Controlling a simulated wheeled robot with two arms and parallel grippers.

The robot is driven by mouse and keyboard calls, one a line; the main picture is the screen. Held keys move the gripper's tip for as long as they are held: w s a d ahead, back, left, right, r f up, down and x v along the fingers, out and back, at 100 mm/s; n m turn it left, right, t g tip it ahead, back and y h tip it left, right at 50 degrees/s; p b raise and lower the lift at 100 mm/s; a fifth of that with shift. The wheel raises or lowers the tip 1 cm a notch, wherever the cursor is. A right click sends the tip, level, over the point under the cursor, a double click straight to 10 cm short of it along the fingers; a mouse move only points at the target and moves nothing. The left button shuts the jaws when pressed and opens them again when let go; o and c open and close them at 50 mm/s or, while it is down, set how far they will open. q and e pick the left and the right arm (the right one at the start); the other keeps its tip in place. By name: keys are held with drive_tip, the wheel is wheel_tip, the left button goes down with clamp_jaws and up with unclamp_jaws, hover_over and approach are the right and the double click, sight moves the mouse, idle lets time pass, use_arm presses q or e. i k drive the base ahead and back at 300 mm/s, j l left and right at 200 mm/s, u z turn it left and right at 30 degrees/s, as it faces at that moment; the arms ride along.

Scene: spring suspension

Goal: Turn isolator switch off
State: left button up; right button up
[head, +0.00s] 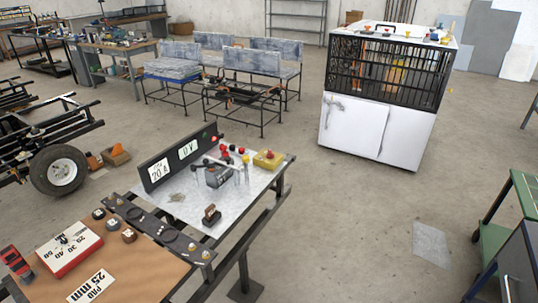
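A small yellow box with a red knob on top (268,158) sits at the far right corner of the metal-topped bench (180,208). It looks like a switch, but I cannot tell its position or be sure it is the isolator. Behind the bench top, a black panel stands with two lit displays, one reading about 20 A (160,170) and the other 0 V (188,149). Several red, yellow and black knobs or terminals (231,150) stand between the panel and the yellow box. Neither of my grippers is in view.
A dark grey block (217,175) and a small dark part (211,215) are on the bench top. A white caged machine (378,130) stands beyond. Open floor (350,220) lies right of the bench.

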sight(270, 156)
drive_tip(key=i+l+u, duration=0.15)
drive_tip(key=u, duration=0.35)
drive_tip(key=i+l+u, duration=0.2)
drive_tip(key=u, duration=0.25)
drive_tip(key=i+l+u, duration=0.1)
drive_tip(key=l+u, duration=0.25)
drive_tip(key=u, duration=0.15)
drive_tip(key=i+l+u, duration=0.2)
drive_tip(key=l, duration=1)
drive_tip(key=l+u, duration=0.25)
drive_tip(key=l, duration=0.95)
